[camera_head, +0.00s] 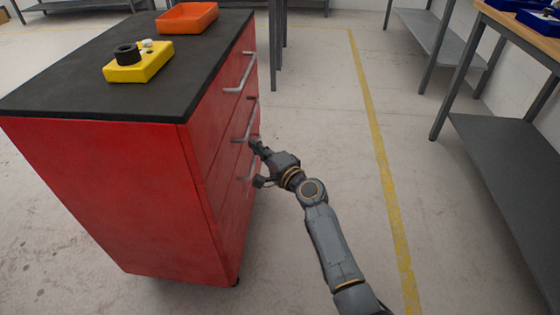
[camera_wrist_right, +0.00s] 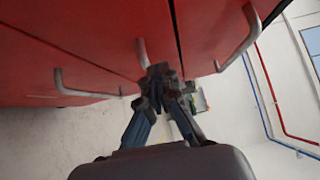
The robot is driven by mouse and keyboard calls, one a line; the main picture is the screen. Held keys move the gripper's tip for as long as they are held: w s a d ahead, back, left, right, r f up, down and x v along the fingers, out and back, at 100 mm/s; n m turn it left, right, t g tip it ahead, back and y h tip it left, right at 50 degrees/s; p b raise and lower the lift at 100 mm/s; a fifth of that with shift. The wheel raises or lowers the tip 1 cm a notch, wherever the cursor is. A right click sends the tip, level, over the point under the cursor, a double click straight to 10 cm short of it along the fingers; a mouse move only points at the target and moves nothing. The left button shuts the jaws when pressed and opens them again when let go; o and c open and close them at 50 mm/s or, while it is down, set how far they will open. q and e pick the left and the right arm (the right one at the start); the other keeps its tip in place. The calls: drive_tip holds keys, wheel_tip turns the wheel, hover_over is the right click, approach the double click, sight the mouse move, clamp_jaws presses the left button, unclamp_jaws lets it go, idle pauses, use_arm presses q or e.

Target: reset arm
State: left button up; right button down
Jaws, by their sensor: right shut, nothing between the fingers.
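My right arm reaches in from the lower right in the head view. Its gripper (camera_head: 258,162) is beside the drawer front of the red cabinet (camera_head: 105,185), near the middle and lower handles. In the right wrist view the fingertips of the right gripper (camera_wrist_right: 160,75) are together with nothing between them. They are close to the red drawer fronts (camera_wrist_right: 100,35), near a metal handle (camera_wrist_right: 143,52); I cannot tell whether they touch it. My left gripper is not in view.
A workbench (camera_head: 525,30) with blue bins stands at the right. The floor with the yellow line (camera_head: 375,140) is clear between them.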

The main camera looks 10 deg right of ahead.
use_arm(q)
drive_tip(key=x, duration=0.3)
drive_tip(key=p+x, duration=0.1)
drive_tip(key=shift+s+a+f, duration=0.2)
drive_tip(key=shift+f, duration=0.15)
use_arm(e)
drive_tip(key=v, duration=0.7)
drive_tip(key=shift+s, duration=0.35)
